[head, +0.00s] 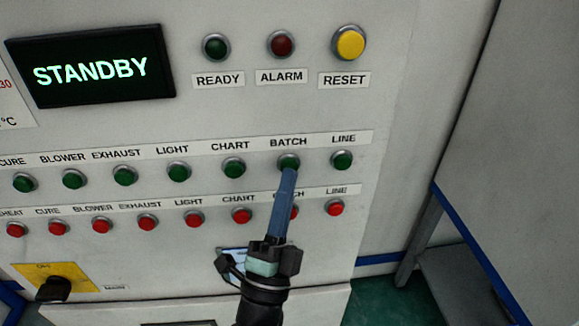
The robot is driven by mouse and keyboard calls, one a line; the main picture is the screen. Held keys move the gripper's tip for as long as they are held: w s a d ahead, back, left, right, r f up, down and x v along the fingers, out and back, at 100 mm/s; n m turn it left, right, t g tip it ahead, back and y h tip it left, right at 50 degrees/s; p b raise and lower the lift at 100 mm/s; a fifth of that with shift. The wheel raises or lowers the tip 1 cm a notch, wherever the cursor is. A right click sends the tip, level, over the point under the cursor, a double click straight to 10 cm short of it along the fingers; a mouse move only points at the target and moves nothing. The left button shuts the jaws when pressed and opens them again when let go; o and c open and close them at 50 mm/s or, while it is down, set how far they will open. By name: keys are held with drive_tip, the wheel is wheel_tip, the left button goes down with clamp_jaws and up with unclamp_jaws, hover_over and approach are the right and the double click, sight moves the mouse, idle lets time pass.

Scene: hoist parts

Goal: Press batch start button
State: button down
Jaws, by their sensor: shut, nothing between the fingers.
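The batch start button (289,160) is a green button in a metal ring, in the upper row under the label BATCH (289,142). My gripper (287,172) is shut and empty, its blue fingers pointing up at the panel. The fingertips overlap the lower edge of the green button in the head view; whether they touch it or press it in cannot be told. The fingers partly hide the red batch button (295,212) below and its label. The display (91,67) reads STANDBY in green letters.
The green line button (342,160) and green chart button (234,167) flank the batch button closely. A row of red buttons lies below. A yellow reset button (349,43) and a yellow switch plate (56,276) are also on the panel. A grey cabinet (520,130) stands at right.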

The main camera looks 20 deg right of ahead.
drive_tip(key=shift+w+d+b, duration=0.1)
drive_tip(key=shift+w+b, duration=0.2)
drive_tip(key=shift+w, duration=0.15)
idle(0.4)
drive_tip(key=shift+s, duration=0.1)
drive_tip(key=shift+s+a, duration=0.25)
drive_tip(key=shift+s, duration=0.5)
drive_tip(key=s, duration=0.2)
drive_tip(key=s+a+p, duration=0.1)
drive_tip(key=s, duration=0.1)
drive_tip(key=shift+s+a, duration=0.2)
drive_tip(key=shift+s, duration=0.2)
idle(0.6)
